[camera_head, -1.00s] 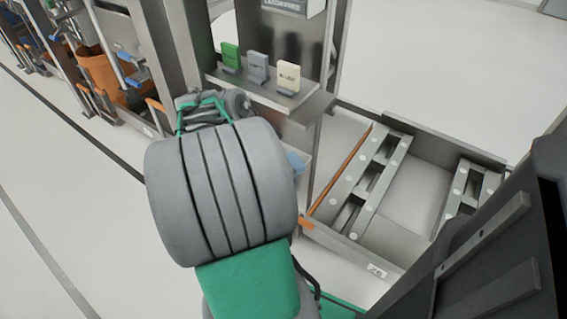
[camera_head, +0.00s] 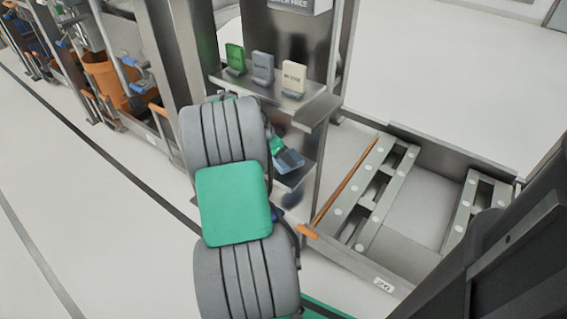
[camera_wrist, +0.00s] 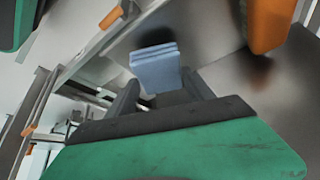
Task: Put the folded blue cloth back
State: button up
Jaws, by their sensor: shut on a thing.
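The folded blue cloth (camera_wrist: 155,68) is a light blue layered block. In the wrist view it sits between the two dark fingers of my gripper (camera_wrist: 160,82), which are shut on it. Behind it is a smooth grey metal surface; I cannot tell whether the cloth touches it. In the head view the blue cloth (camera_head: 289,161) shows at the lower shelf (camera_head: 301,172), just right of my arm. My arm hides most of the gripper there.
The upper shelf (camera_head: 318,107) above holds green, grey and cream upright blocks (camera_head: 263,67). A metal upright stands right of it. A low metal frame (camera_head: 345,262) with an orange-edged rail lies on the right. Orange bins (camera_head: 108,85) stand at the left. Open floor lies at lower left.

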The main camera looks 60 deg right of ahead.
notch_tip(320, 180, down, 2)
jog(key=shift+f, duration=0.1)
jog(key=shift+f+b, duration=0.15)
jog(key=shift+b, duration=0.15)
jog(key=o, duration=1.2)
jog(key=shift+a, duration=0.1)
jog(key=p+v, duration=0.4)
jog(key=v, duration=0.8)
jog(key=w+a+r+n+t, duration=0.1)
jog(key=w+a+n+t, duration=0.1)
jog(key=w+a+n, duration=0.35)
jog(key=w+a+r+n+t, duration=0.1)
jog(key=w+a+n, duration=0.2)
jog(key=a, duration=0.6)
jog(key=s+a+n+t+y, duration=0.1)
jog(key=s+a+n+y, duration=0.1)
jog(key=a+n, duration=0.6)
jog(key=s+a+f+n+t+y, duration=0.1)
jog(key=a+n, duration=0.7)
jog(key=a, duration=1.3)
jog(key=shift+s+y, duration=0.8)
jog(key=shift+y, duration=0.2)
jog(key=shift+a+f, duration=0.1)
